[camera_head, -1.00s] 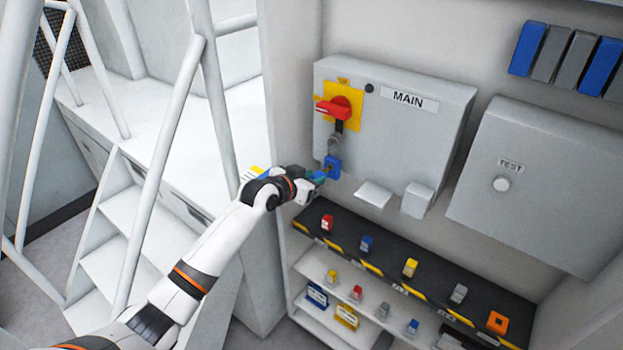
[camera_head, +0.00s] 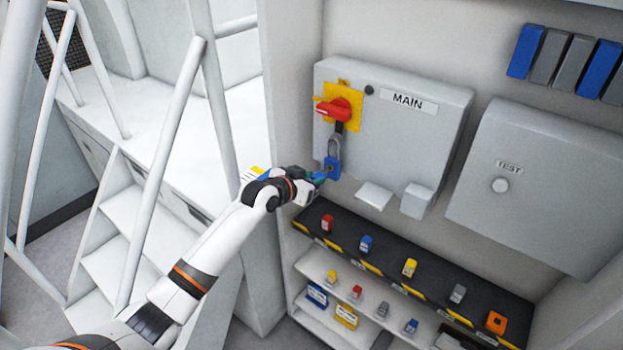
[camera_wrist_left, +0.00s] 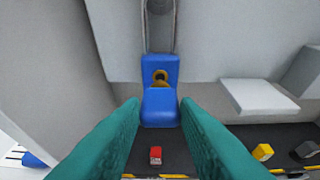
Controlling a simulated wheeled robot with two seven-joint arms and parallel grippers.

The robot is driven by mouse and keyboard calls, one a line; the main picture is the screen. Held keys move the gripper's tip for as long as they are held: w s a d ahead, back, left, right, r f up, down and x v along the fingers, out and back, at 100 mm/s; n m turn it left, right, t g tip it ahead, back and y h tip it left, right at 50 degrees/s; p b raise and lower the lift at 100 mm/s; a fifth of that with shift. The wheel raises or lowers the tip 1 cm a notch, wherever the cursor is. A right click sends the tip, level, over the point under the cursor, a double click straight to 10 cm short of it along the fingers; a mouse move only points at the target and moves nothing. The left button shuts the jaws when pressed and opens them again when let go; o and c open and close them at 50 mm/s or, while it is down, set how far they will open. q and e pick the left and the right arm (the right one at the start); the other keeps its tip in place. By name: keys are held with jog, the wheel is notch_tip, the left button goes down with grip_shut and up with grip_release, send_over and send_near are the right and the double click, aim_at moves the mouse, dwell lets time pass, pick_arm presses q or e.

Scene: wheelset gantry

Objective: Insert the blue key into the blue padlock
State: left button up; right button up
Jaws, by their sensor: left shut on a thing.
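The blue padlock (camera_head: 333,167) hangs by its grey shackle below the red switch handle on the MAIN box. In the left wrist view the padlock (camera_wrist_left: 174,68) faces me, with a brass ring around its keyhole. My left gripper (camera_head: 318,178) is just in front of it. Its teal fingers are shut on the blue key (camera_wrist_left: 159,106). The key's brass part points at the keyhole and overlaps its lower edge. How deep it sits, if at all, I cannot tell. My right gripper is not in view.
The red handle (camera_head: 338,108) sits on a yellow plate above the padlock. A black-topped shelf (camera_head: 385,262) with several small coloured padlocks lies below. A pale box (camera_head: 374,195) juts out right of the padlock. White railings (camera_head: 160,165) stand at left.

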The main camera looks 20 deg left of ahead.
pick_arm(q)
jog(key=shift+w+d+b, duration=0.2)
jog(key=shift+w+b, duration=0.15)
jog(key=shift+w, duration=0.2)
jog(key=shift+w+d+b, duration=0.2)
jog(key=shift+w+b, duration=0.15)
jog(key=shift+w, duration=0.2)
jog(key=shift+w, duration=0.1)
jog(key=o, duration=1.1)
jog(key=shift+c, duration=0.2)
jog(key=shift+s+a, duration=0.15)
jog(key=shift+s, duration=0.25)
jog(key=b+v, duration=0.2)
jog(key=v, duration=0.9)
jog(key=shift+r+b, duration=0.2)
jog(key=shift+b, duration=0.15)
